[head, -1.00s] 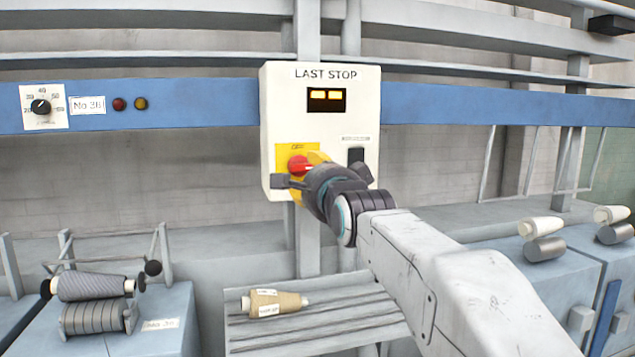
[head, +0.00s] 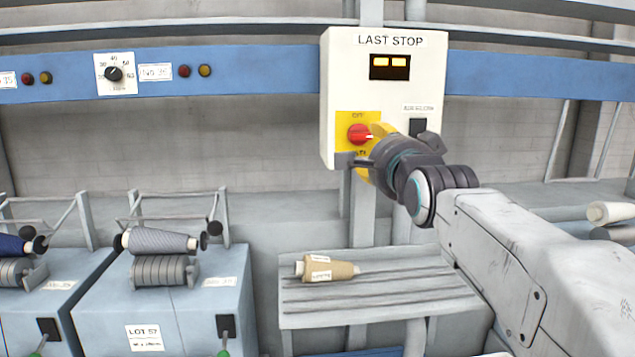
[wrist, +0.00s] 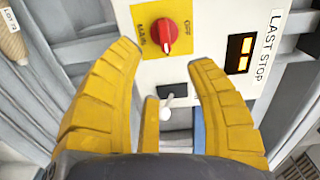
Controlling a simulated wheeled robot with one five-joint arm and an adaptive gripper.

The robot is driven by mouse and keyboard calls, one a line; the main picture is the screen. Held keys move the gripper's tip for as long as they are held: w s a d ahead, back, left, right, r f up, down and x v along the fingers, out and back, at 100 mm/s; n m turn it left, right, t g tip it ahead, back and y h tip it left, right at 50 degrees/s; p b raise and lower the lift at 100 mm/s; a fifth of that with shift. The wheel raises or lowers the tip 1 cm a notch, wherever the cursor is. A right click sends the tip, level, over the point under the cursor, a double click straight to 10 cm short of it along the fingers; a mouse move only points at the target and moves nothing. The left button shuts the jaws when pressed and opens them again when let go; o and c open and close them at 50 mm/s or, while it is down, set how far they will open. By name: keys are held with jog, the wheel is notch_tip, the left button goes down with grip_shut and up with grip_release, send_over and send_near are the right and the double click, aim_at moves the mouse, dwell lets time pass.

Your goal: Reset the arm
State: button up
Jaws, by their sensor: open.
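The box carries a red rotary knob (head: 358,134) on a yellow plate and a dark switch (head: 418,127). In the wrist view the red knob (wrist: 167,36) lies beyond the fingertips, apart from them. The switch with a pale lever (wrist: 168,100) shows between the fingers.
A slatted shelf (head: 390,296) below the box holds a tan yarn cone (head: 327,270). Blue spinning units (head: 180,300) with cones stand at left. A blue rail (head: 260,75) runs behind the box. Another pale cone (head: 610,213) is at right.

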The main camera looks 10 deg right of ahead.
jog(key=s+f+n+g, duration=0.35)
jog(key=f+n, duration=0.25)
jog(key=f, duration=0.4)
jog(key=s+f+n+g, duration=0.2)
jog(key=f+n+g, duration=0.35)
jog(key=f, duration=0.55)
jog(key=s+f+n+g+p, duration=0.1)
jog(key=s+f+n+g, duration=0.35)
jog(key=s+f, duration=0.7)
jog(key=s+r+p, duration=0.1)
jog(key=s+p, duration=0.2)
jog(key=s, duration=0.5)
jog(key=s+r+g+p, duration=0.1)
jog(key=s+p, duration=0.1)
jog(key=s, duration=0.6)
jog(key=shift+r+n+p, duration=0.25)
jog(key=shift+n+p, duration=0.15)
jog(key=shift+a, duration=0.1)
